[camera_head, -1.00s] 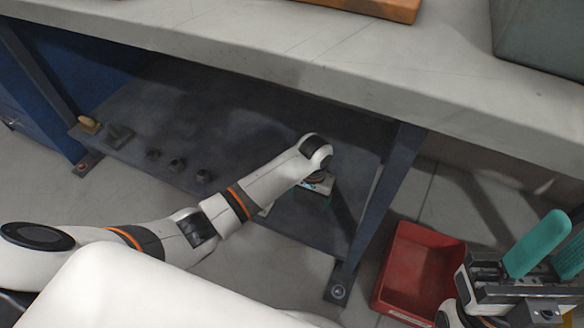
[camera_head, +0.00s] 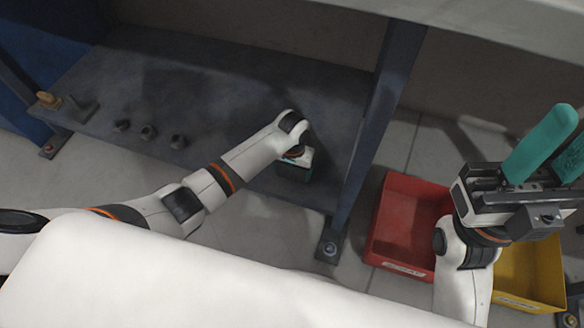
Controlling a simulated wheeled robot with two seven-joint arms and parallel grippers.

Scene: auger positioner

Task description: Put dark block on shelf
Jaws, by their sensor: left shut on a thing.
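The dark lower shelf (camera_head: 230,75) lies under the bench. My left gripper (camera_head: 294,172) points down over the shelf's front right part, close to the leg. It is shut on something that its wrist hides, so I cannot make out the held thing. My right gripper (camera_head: 556,150) is at the right, above the bins, its teal fingers apart with nothing seen between them.
A blue-grey bench leg (camera_head: 375,125) stands right of my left gripper. A red bin (camera_head: 388,225) and a yellow bin (camera_head: 535,270) are on the floor at right. The bench top (camera_head: 490,20) overhangs the shelf. The shelf's middle is clear.

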